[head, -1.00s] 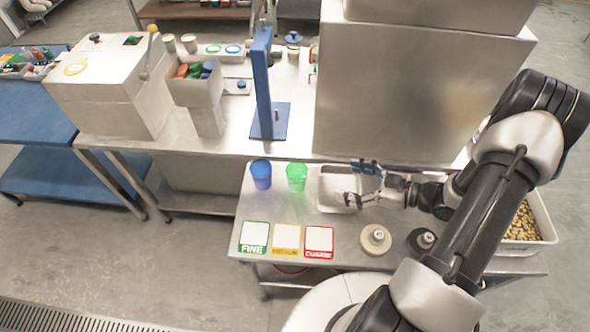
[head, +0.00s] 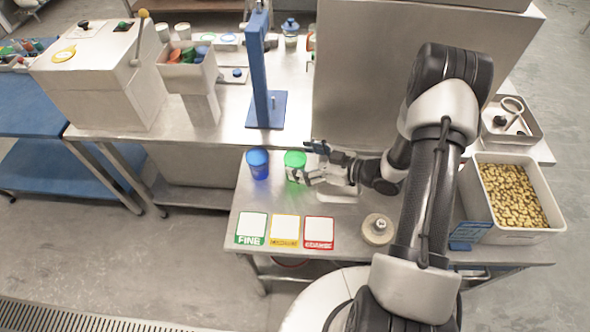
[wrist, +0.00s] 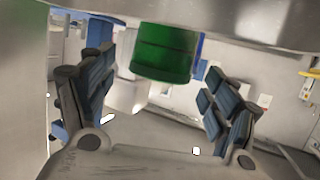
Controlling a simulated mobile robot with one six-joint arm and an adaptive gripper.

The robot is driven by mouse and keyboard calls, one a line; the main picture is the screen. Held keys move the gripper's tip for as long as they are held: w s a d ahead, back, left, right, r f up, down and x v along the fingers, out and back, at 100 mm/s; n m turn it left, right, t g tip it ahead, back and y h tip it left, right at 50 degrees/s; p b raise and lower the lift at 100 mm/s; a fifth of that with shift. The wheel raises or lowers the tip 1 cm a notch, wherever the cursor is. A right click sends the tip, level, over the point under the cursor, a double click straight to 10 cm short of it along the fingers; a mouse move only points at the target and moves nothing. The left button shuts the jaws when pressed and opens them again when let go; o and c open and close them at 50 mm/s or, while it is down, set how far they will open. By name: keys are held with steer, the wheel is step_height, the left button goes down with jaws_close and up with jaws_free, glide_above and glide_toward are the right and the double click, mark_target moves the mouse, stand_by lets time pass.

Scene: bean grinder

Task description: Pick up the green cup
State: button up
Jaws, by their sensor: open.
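The green cup (head: 295,160) stands on the metal table, just right of the blue cup (head: 258,163) in the head view. My gripper (head: 308,163) is open and close to the cup's right side, with its fingers pointing left. In the head view one finger partly covers the cup's lower right. In the wrist view the green cup (wrist: 165,52) shows between the two blue-padded fingers, toward the top of the picture. A strip of the blue cup (wrist: 199,50) shows behind it. I cannot tell whether a finger touches the cup.
Cards marked fine (head: 252,229), a yellow one (head: 285,230) and a red one (head: 319,232) lie at the table's front. A round pale weight (head: 378,230) sits right of them. A large steel block (head: 365,85) stands behind, and a bean bin (head: 517,195) is at right.

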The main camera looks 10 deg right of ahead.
steer(key=x, duration=0.2)
steer(key=shift+w+a+f, duration=0.15)
steer(key=shift+a, duration=0.05)
steer(key=shift+c, duration=0.5)
steer(key=c, duration=1.1)
